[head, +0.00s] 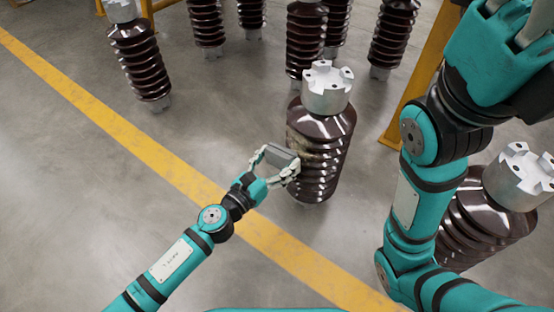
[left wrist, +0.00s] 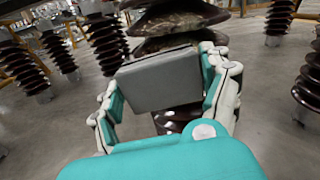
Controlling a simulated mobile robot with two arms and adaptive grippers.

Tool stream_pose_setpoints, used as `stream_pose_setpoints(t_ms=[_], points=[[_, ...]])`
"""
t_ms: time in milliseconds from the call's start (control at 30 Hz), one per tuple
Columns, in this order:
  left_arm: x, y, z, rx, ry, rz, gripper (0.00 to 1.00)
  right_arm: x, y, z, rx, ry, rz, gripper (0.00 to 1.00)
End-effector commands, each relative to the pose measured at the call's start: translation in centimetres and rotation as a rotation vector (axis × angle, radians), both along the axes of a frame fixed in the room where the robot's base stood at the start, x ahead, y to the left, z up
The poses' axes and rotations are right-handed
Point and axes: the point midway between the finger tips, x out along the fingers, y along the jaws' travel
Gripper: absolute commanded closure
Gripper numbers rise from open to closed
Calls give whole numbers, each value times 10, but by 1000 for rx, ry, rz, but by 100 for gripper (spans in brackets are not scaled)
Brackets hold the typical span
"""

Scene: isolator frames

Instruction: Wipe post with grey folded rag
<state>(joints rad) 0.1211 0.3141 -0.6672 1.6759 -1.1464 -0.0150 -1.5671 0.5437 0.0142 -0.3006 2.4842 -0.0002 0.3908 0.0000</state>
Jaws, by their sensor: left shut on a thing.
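The post (head: 325,128) is a dark brown ribbed insulator with a silver metal cap, standing upright at the centre of the head view. A dull tan dirty patch (head: 303,146) shows on its left side. My left gripper (head: 277,162) is shut on the grey folded rag (head: 281,156), a flat slab held at the post's left side. In the left wrist view the rag (left wrist: 160,80) sits between the fingers before the post (left wrist: 180,20); I cannot tell whether they touch. My right arm rises at the right; its hand (head: 505,50) is cut off at the top edge, fingers unclear.
Another capped insulator (head: 485,215) stands at the right, partly behind my right arm. Several more stand at the back, one at the upper left (head: 140,60). A yellow frame post (head: 420,75) rises behind. A yellow line (head: 130,125) crosses the open grey floor at left.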

Motion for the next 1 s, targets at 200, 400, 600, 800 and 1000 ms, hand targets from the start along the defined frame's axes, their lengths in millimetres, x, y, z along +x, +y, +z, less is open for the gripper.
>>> stream_pose_setpoints(t_ms=[200, 400, 600, 800, 1000], points=[[4, -3, 1, -1, -2, -1, 46, 0, 0, 0, 0, 1, 0, 54], [7, -5, 0, -1, 0, 0, 46, 0, 0, 0, 0, 1, 0, 54], [10, -7, 0, 0, 0, 0, 46, 0, 0, 0, 0, 2, 0, 54], [12, -9, 0, -1, -1, 0, 46, 0, 0, 0, 0, 2, -1, 54], [6, -16, 0, -1, 1, 0, 46, 0, 0, 1, 0, 1, -1, 54]])
